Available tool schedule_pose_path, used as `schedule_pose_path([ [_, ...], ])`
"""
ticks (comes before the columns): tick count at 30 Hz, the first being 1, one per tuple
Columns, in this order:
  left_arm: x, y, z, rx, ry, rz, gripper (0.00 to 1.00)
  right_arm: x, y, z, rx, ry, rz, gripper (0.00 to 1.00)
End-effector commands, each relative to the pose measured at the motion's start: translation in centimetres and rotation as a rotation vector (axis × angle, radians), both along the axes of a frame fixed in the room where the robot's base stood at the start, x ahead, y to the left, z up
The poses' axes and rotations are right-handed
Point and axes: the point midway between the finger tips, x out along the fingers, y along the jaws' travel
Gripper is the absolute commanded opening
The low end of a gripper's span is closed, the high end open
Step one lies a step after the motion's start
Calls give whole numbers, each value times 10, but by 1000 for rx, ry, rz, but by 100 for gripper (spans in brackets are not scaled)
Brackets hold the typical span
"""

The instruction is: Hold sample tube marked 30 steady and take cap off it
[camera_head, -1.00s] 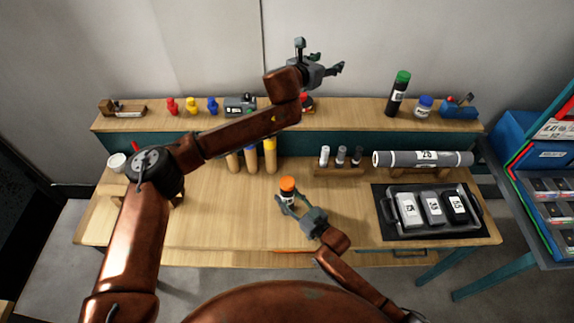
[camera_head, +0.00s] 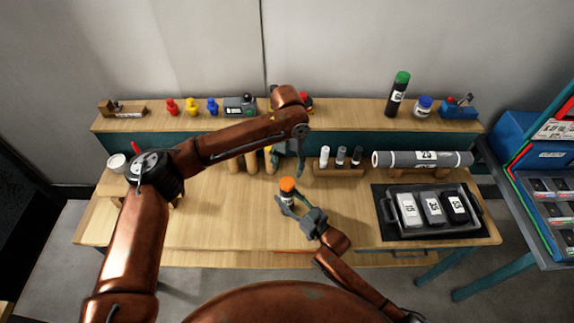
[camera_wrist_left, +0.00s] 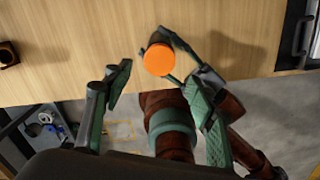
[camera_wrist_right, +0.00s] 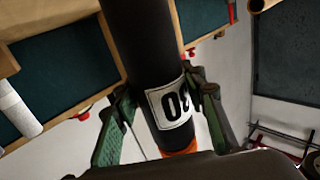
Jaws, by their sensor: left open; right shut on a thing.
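The sample tube (camera_head: 288,198) is dark with a white label and stands upright, with its orange cap (camera_head: 287,184) on top. My right gripper (camera_head: 293,207) is shut on the tube below the cap. In the right wrist view the label (camera_wrist_right: 173,104) shows an upside-down number ending in 0, partly turned away. My left gripper (camera_head: 288,166) is open and empty, pointing down above and behind the cap. In the left wrist view the cap (camera_wrist_left: 159,59) lies beyond the open fingers, roughly between them, with no visible contact.
The bench's left middle is clear.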

Motion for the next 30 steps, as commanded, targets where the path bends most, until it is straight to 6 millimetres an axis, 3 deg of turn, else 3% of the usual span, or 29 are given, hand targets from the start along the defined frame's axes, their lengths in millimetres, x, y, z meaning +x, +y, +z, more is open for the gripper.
schedule_pose_path([
  [16, -2, 1, -70, 4, 7, 1, 52, 0, 0, 0, 0, 0, 0, 0],
  [30, -1, 1, -79, 2, 6, 0, 49, 0, 0, 0, 0, 0, 0, 0],
])
